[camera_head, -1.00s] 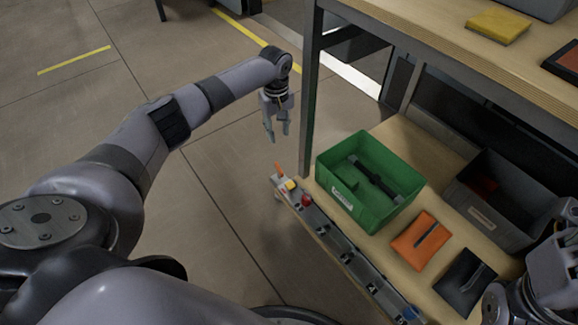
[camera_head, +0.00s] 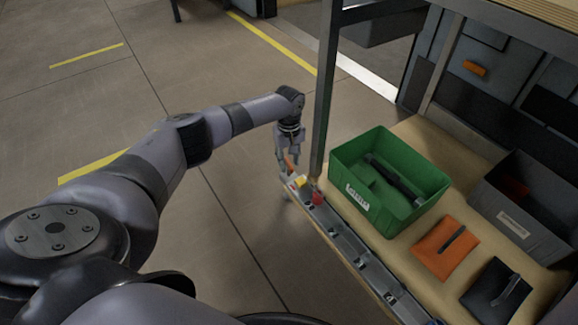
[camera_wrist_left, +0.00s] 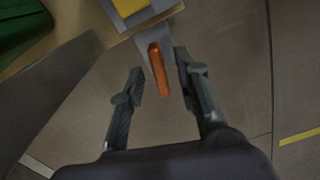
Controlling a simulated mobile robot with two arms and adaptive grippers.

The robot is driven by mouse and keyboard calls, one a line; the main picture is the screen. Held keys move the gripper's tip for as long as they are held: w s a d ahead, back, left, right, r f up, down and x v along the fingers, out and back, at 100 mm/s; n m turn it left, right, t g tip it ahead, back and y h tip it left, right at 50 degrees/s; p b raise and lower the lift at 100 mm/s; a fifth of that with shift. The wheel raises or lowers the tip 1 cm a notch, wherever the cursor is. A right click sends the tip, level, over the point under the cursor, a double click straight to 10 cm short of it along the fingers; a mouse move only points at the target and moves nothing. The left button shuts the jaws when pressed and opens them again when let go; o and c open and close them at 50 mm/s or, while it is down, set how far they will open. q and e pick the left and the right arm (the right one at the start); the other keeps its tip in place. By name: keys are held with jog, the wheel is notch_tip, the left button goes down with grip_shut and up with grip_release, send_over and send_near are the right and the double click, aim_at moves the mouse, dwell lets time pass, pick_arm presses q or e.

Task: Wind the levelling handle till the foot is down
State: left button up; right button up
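The orange levelling handle (camera_head: 289,161) is at the far end of the grey rail along the bench's front edge. My left gripper (camera_head: 287,158) is at this handle in the head view. In the left wrist view the orange handle (camera_wrist_left: 158,69) lies between the two spread fingertips of my left gripper (camera_wrist_left: 159,63), with gaps on both sides. The gripper is open and holds nothing. A yellow block (camera_head: 301,182) and a red knob (camera_head: 317,198) sit beside the handle on the rail. I cannot make out the foot. My right gripper is not in view.
A green crate (camera_head: 349,188) with dark items stands on the bench behind the rail. A grey bin (camera_head: 512,224), an orange pouch (camera_head: 436,258) and a black pouch (camera_head: 484,292) are to its right. A metal post (camera_head: 325,95) rises close to my left gripper. The floor left is clear.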

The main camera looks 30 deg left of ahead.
pick_arm(q)
jog(key=shift+f, duration=0.35)
grip_shut()
dwell(0.4)
